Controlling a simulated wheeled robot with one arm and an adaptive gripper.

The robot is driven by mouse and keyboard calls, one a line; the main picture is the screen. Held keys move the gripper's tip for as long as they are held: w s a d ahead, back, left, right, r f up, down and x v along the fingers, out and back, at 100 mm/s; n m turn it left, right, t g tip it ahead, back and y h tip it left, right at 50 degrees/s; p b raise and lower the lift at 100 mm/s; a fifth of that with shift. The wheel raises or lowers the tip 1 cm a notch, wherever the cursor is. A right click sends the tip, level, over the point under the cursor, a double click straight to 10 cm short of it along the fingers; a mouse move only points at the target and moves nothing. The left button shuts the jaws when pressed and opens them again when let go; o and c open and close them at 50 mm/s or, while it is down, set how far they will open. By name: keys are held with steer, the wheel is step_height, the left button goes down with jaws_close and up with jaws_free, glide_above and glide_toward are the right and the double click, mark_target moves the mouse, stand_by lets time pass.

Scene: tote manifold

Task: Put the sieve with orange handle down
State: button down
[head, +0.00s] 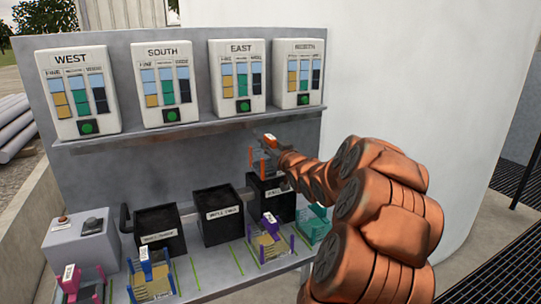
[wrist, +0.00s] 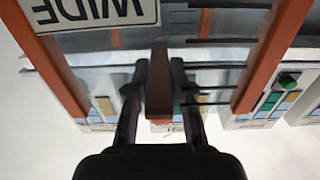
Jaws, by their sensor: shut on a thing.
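The sieve with orange handle (head: 254,161) is held in the air in the head view, in front of the grey back panel and above the right black bin. In the wrist view its orange side bars (wrist: 262,55) and an upside-down WIDE label (wrist: 95,10) fill the near part. My gripper (head: 278,148) is shut on the sieve's orange-brown handle, which stands between the two dark fingers (wrist: 160,88) in the wrist view. The sieve's lower part is hard to make out against the bin.
Pink (head: 82,287), blue (head: 150,277), purple (head: 268,241) and teal (head: 314,226) sieves stand along the bench front (head: 205,272). Black bins (head: 160,230), (head: 222,215), (head: 272,197) stand behind them. A shelf (head: 190,130) runs under the WEST, SOUTH, EAST and NORTH panels. A grey control box (head: 82,245) stands left.

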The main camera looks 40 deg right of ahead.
steer(key=shift+w+d+f, duration=0.1)
steer(key=shift+w+d, duration=0.15)
steer(key=shift+f, duration=1.7)
steer(key=shift+f, duration=0.2)
steer(key=c, duration=1)
jaws_free()
steer(key=shift+r, duration=0.1)
steer(key=shift+s+r, duration=0.1)
steer(key=shift+s, duration=0.05)
steer(key=b+v, duration=0.1)
steer(key=v, duration=1)
steer(key=shift+s+a, duration=0.2)
steer(key=shift+s, duration=0.15)
